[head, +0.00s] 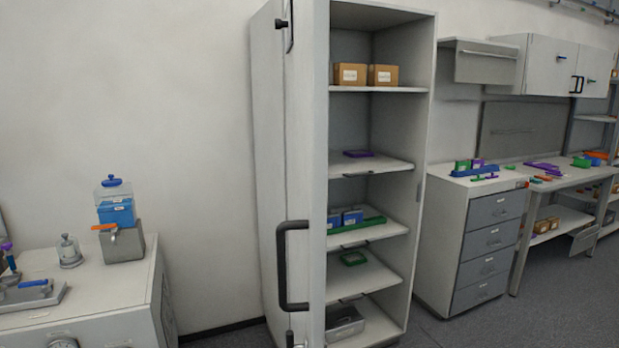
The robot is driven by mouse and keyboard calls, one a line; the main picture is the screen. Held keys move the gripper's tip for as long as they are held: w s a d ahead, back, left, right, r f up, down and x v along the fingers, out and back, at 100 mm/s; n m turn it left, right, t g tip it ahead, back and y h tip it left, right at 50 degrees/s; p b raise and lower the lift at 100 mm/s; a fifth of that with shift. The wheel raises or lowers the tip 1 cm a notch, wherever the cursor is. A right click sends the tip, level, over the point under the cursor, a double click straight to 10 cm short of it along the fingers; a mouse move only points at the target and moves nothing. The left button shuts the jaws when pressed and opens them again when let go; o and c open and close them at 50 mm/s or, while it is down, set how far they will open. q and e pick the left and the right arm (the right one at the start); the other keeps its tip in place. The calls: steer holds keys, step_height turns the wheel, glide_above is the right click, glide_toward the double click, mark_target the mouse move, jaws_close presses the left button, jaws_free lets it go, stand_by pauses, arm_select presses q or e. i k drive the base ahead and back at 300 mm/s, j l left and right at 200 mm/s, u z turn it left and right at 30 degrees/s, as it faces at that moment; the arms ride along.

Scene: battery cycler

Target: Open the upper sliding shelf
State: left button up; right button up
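A tall grey cabinet (266,150) stands in the middle of the head view with its front open. Its top shelf (350,89) carries two brown boxes. Below it, an upper shelf (390,166) with a dark grip at its front edge holds a flat purple item (358,153). A middle shelf (390,229) holds blue items and a long green one. A lower shelf (375,282) holds a green item. A metal tray (345,321) sits at the bottom. I cannot tell whether any shelf is slid out. Neither of my grippers shows.
The cabinet's door, with a black handle (282,265), stands at the shelves' left side. A bench (95,285) with devices is at left. A drawer unit (447,225) and a workbench (533,197) stand at right. Some grey floor is clear at lower right.

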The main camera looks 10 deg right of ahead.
mark_target(339, 165)
steer(key=i+l+u, duration=0.35)
steer(key=l+u, duration=0.4)
steer(key=i+l+u, duration=0.2)
steer(key=l+u, duration=0.15)
